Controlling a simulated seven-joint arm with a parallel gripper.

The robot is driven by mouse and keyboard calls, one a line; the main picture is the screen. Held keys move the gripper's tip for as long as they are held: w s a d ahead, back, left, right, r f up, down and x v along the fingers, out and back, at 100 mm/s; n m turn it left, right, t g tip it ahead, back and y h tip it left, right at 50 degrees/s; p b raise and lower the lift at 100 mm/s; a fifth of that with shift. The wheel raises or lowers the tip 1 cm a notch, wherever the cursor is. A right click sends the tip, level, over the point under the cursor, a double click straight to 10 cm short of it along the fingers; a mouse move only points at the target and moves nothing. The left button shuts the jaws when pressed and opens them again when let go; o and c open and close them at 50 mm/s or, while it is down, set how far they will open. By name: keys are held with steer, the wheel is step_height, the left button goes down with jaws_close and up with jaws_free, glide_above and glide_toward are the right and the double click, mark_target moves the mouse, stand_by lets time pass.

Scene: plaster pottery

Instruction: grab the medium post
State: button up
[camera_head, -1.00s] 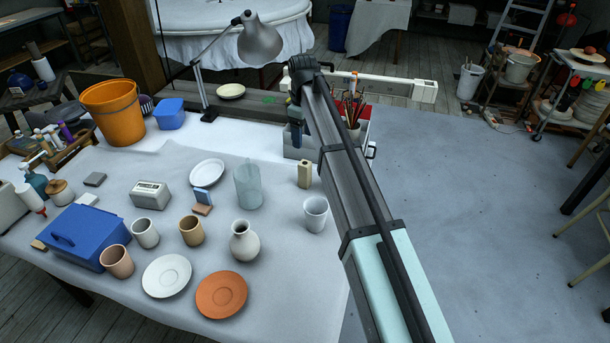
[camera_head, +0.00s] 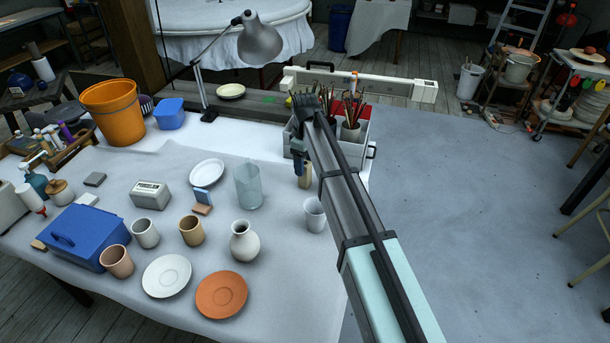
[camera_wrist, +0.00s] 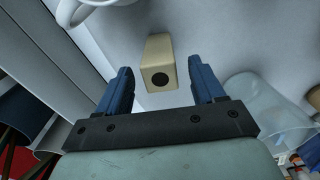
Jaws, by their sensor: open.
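The medium post appears to be a cream-yellow square block with a dark round hole in its end (camera_wrist: 158,66). In the head view this post (camera_head: 305,178) stands on the white-covered table and is partly hidden by my arm. In the wrist view my gripper (camera_wrist: 162,88) is open, with its two blue fingers on either side of the near end of the post and a gap to each side. The post lies between and slightly beyond the fingertips, not held. In the head view my gripper (camera_head: 300,165) is just above and left of the post.
A clear cylinder (camera_head: 248,187) stands left of the post. A white cup (camera_head: 314,215) stands on its near side. A grey-white caddy (camera_head: 363,152) with brushes is behind it. A vase (camera_head: 244,242) and plates stand nearer the front. The floor at right is open.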

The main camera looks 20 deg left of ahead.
steer(key=shift+f, duration=1.35)
steer(key=c, duration=1.2)
